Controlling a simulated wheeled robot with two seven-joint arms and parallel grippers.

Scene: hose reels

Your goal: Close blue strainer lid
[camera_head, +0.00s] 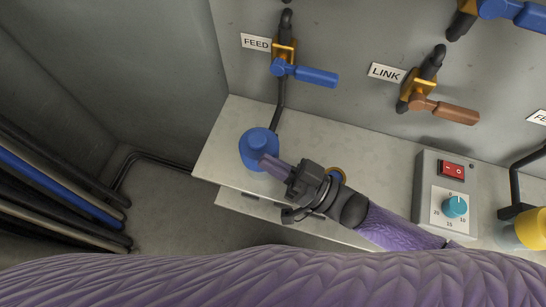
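The blue strainer lid (250,142) is a round blue cap with a raised knob on top, at the left end of the grey ledge. My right gripper (265,160) reaches in from the right, with its narrow purple fingers close together. The fingertips overlap the lid's lower right side near the knob. I cannot tell whether they press on it or hover just above. Part of the lid is hidden behind the fingers. My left gripper is not in view.
The FEED valve (317,77) with a blue handle and the LINK valve (450,111) with a brown handle are on the back wall. A control box (447,205) stands right of my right arm. Hoses (60,185) lie at left. A brass ring (338,173) shows behind my gripper.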

